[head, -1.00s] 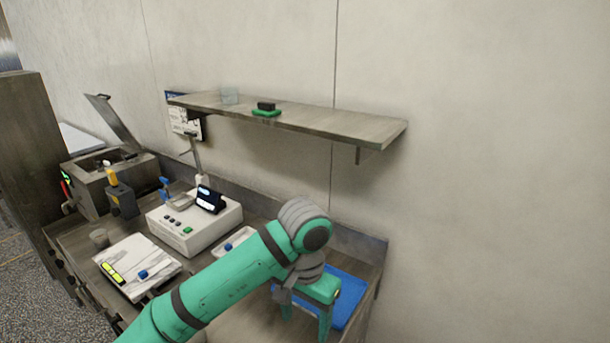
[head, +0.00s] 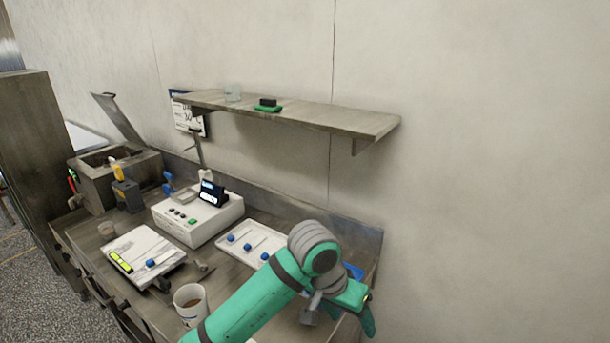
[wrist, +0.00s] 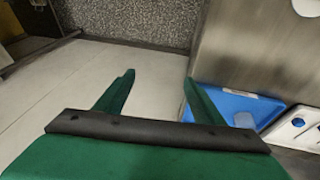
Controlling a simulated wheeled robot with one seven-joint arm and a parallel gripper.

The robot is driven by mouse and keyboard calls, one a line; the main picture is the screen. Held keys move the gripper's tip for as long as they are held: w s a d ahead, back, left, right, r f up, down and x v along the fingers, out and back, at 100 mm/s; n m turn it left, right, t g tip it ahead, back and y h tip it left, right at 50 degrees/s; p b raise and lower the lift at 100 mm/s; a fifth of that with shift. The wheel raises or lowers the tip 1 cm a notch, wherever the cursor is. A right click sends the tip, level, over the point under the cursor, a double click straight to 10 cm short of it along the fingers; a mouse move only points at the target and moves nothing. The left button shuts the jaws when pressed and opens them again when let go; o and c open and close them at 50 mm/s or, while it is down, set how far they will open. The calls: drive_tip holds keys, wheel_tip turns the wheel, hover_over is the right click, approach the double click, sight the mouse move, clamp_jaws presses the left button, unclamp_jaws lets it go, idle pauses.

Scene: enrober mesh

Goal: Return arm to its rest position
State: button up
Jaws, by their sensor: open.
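My gripper (wrist: 158,92) shows in the wrist view with its two green fingers spread apart and nothing between them.
The counter holds a white tray with blue-knobbed pieces (head: 238,250), a white control box (head: 225,218), a cup (head: 190,303) and a white scale-like plate (head: 130,242). The wall at right is bare.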

drive_tip(key=w+d+r+n+t+h, duration=0.1)
drive_tip(key=d+n+t+h, duration=0.2)
drive_tip(key=d, duration=0.5)
drive_tip(key=w+d+t+h, duration=0.1)
drive_tip(key=d+t+h, duration=0.1)
drive_tip(key=d+h, duration=0.5)
drive_tip(key=s+a+f+n+t+y, duration=0.95)
drive_tip(key=s+a+f, duration=0.35)
drive_tip(key=f, duration=0.4)
drive_tip(key=s+a+m+y, duration=0.2)
drive_tip(key=s+a, duration=0.4)
drive_tip(key=s, duration=0.5)
drive_tip(key=s+a+m+y, duration=0.2)
drive_tip(key=s+a, duration=0.4)
drive_tip(key=s, duration=0.6)
drive_tip(key=shift+s+m, duration=0.3)
drive_tip(key=shift+m, duration=0.25)
